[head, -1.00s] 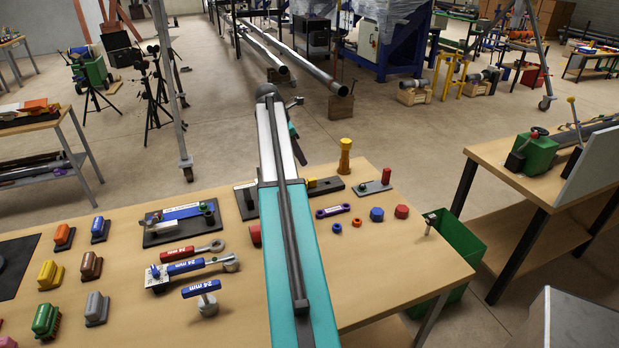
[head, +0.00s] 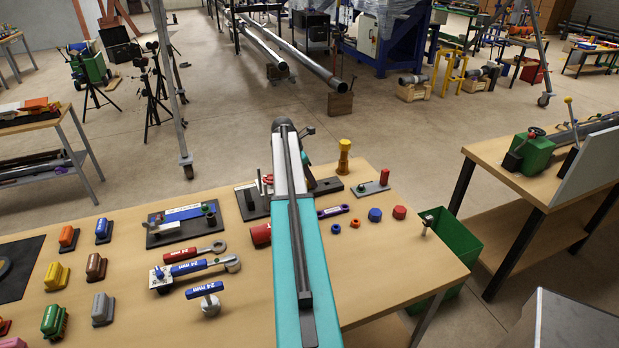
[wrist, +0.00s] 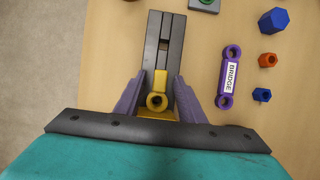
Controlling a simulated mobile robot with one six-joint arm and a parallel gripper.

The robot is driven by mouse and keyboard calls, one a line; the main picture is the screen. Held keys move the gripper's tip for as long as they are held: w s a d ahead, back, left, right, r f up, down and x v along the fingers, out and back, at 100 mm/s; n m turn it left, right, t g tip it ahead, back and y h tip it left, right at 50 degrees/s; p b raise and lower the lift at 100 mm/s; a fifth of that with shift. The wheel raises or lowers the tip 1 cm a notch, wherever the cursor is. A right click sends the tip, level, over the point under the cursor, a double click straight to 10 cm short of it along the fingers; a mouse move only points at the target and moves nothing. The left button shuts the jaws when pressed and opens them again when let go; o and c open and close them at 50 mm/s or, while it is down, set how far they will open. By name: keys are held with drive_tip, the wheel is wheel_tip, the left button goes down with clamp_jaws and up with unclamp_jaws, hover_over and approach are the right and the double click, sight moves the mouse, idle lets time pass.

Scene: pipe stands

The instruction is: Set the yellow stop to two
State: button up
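In the wrist view, the yellow stop (wrist: 158,98) is seen from above, with a round hollow top, on the near part of the dark rail (wrist: 166,40). My gripper (wrist: 159,82) is open. Its two purple-grey fingers lie on either side of the stop, with gaps visible between fingers and stop. In the head view my arm hides the fingers and part of the rail. No number marks are readable on the rail.
A purple link labelled BRIDGE (wrist: 229,77) lies right of the rail. A plate with a red peg (head: 384,177) stands beside the rail. Wrenches (head: 195,251) and coloured blocks fill the left bench.

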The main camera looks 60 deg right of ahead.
drive_tip(key=shift+d+f, duration=0.1)
drive_tip(key=shift+f, duration=0.2)
clamp_jaws()
drive_tip(key=shift+s, duration=0.1)
drive_tip(key=s+d, duration=0.4)
drive_tip(key=d, duration=0.1)
drive_tip(key=s+d, duration=0.2)
drive_tip(key=d, duration=0.1)
drive_tip(key=shift+d+r, duration=0.1)
drive_tip(key=shift+d, duration=0.1)
